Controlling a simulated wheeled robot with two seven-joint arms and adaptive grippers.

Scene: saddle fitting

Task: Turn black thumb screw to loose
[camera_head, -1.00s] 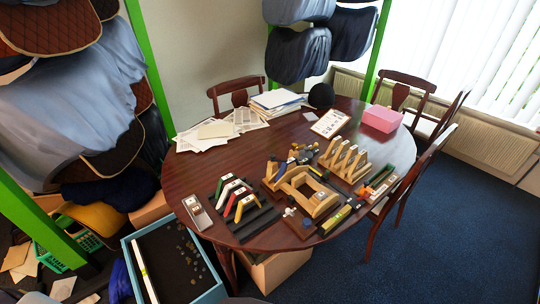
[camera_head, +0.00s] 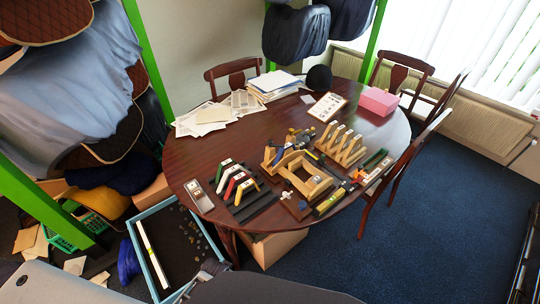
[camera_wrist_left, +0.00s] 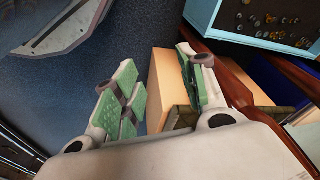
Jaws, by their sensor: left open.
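I cannot make out the black thumb screw at this size. In the head view a wooden frame (camera_head: 300,174) stands on the round table (camera_head: 186,158), with small parts around it. Left of it, several coloured arches (camera_head: 236,180) stand on a dark base. My left gripper (camera_wrist_left: 155,88) shows in its wrist view, open and empty, its green-padded fingers apart. It is below the tabletop's height or near its edge, away from the wooden frame. My right gripper is in neither current view.
A wooden rack (camera_head: 340,145) and a pink box (camera_head: 379,101) stand on the table. A blue-rimmed tray (camera_head: 150,262) of small parts is at lower left. A cardboard box (camera_head: 270,247) is under the table. Chairs stand around; the blue carpet (camera_head: 440,220) at right is clear.

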